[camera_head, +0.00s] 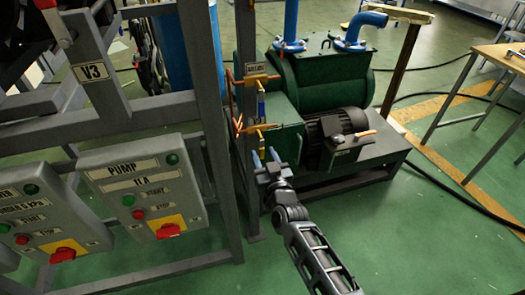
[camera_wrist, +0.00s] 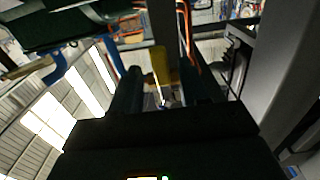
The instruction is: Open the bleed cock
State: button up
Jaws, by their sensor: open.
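A small valve assembly with copper-coloured pipe stands at the left end of the green pump, under a small white label (camera_head: 257,66) that I cannot read clearly. A blue and yellow handle (camera_head: 261,104) hangs upright on it, and another yellow part (camera_head: 256,129) sits lower. I cannot tell for certain which is the bleed cock. My gripper (camera_head: 266,158) is just below these parts, pointing up. In the wrist view my gripper (camera_wrist: 160,88) is open, its dark fingers on either side of a yellow part (camera_wrist: 161,62). Whether they touch it is not clear.
The green pump (camera_head: 315,75) and its black motor (camera_head: 337,130) are to the right. A grey frame post (camera_head: 246,170) stands close to the left of my gripper. Control boxes (camera_head: 143,187) hang at the left. Open green floor (camera_head: 410,240) lies at the right.

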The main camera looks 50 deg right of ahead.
jog(key=shift+x, duration=1.2)
grip_shut()
